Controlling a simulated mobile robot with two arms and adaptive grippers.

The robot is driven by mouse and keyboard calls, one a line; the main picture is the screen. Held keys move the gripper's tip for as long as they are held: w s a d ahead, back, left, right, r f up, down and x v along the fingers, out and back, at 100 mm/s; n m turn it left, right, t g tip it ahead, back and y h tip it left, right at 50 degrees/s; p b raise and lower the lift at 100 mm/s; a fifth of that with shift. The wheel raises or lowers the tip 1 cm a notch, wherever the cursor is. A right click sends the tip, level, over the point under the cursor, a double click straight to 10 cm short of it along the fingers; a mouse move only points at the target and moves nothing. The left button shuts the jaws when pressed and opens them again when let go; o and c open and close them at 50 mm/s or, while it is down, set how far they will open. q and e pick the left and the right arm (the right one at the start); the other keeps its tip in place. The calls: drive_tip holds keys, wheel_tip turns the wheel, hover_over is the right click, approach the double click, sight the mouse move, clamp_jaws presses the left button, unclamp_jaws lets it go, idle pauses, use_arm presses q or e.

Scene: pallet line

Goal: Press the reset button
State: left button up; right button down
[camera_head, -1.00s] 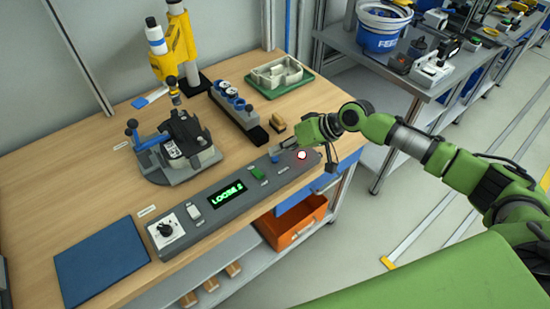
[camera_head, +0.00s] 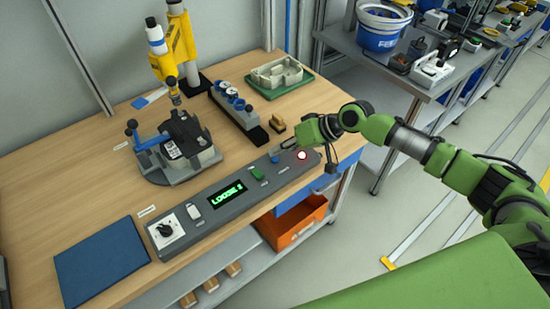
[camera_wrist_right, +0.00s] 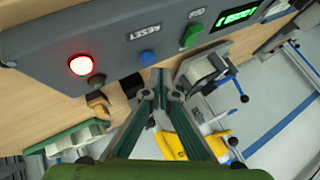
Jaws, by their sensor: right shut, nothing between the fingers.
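The grey control panel (camera_head: 185,222) lies along the front edge of the wooden bench. Its blue button (camera_wrist_right: 148,57) stands beside the RESET label (camera_wrist_right: 135,34) in the right wrist view. It also shows as a small blue spot (camera_head: 274,159) by my fingertips in the head view. My right gripper (camera_head: 280,152) is shut and empty, its tips right at the blue button. The wrist view shows the tips (camera_wrist_right: 159,76) just beside the button; I cannot tell whether they touch it. A red lamp (camera_wrist_right: 81,65) is lit. The green display (camera_head: 227,194) reads LOOSE. My left gripper is not in view.
A green switch (camera_head: 257,173) and a black knob (camera_head: 166,229) are on the same panel. Behind it stand a clamp fixture (camera_head: 178,150), a yellow tool (camera_head: 178,45) and a green tray (camera_head: 280,78). A blue mat (camera_head: 100,262) lies at left.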

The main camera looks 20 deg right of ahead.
sight(278, 159)
drive_tip(key=shift+f, duration=0.35)
drive_tip(key=shift+f+b, duration=0.3)
drive_tip(key=shift+f, duration=0.2)
idle(0.7)
drive_tip(key=shift+r, duration=0.15)
drive_tip(key=shift+r+p, duration=0.8)
drive_tip(key=shift+p, duration=0.1)
wheel_tip(278, 159, up, 5)
drive_tip(key=p, duration=0.4)
drive_tip(key=shift+p, duration=0.3)
